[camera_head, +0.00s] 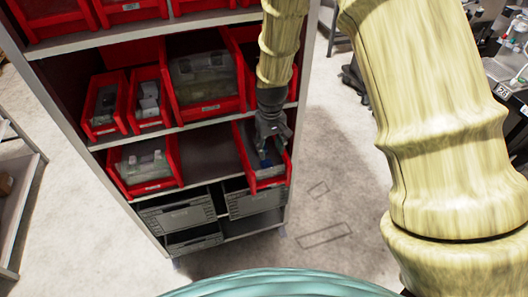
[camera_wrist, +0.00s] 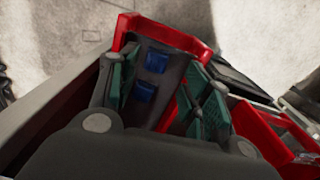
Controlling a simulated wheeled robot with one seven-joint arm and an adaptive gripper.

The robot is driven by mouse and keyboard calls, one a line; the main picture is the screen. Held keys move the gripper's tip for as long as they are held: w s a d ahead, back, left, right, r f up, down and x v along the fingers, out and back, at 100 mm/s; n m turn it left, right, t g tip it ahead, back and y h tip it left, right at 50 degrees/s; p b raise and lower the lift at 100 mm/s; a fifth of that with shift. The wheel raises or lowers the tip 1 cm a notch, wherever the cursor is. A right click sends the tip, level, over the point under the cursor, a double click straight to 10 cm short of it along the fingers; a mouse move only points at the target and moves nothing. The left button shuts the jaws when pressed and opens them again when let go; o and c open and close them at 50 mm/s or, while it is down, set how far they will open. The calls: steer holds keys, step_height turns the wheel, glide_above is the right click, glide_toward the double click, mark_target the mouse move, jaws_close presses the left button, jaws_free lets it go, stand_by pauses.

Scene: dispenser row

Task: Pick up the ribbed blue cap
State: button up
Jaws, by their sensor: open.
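Two small blue pieces show in the wrist view, a farther one (camera_wrist: 155,61) and a nearer one (camera_wrist: 144,92). Both lie inside a red bin (camera_wrist: 178,38). The ribs are too small to make out, so I cannot tell which is the ribbed blue cap. My gripper (camera_wrist: 160,92) is open, with its green-padded fingers on either side of the blue pieces and nothing held. In the head view, my gripper (camera_head: 266,150) reaches down into the red bin (camera_head: 270,185) at the right of the lower shelf. A little blue shows there below the fingers.
A shelf rack holds several red bins, including one (camera_head: 145,187) left on the same shelf and a larger one (camera_head: 208,115) above. The shelf edge (camera_head: 195,126) is close above my gripper's bin. Grey crates (camera_head: 180,215) stand below. Open floor (camera_head: 335,200) lies to the right.

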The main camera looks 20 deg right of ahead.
mark_target(268, 165)
steer(key=shift+w+f+p, duration=0.25)
steer(key=shift+f+p, duration=0.05)
steer(key=shift+f, duration=0.3)
steer(key=shift+w+f+p, duration=0.25)
steer(key=shift+f+p, duration=0.05)
steer(key=shift+f, duration=0.25)
steer(key=shift+w+a+f, duration=0.1)
steer(key=shift+w+f, duration=0.1)
steer(key=shift+f, duration=0.4)
steer(key=shift+w+f, duration=0.15)
steer(key=shift+f, duration=0.45)
steer(key=shift+s+f+p, duration=0.1)
steer(key=shift+s+p, duration=0.15)
steer(key=shift+p, duration=0.05)
steer(key=shift+f, duration=0.2)
steer(key=shift+w+f+p, duration=0.1)
steer(key=shift+f+p, duration=0.75)
steer(key=shift+f, duration=1.6)
steer(key=shift+c, duration=0.4)
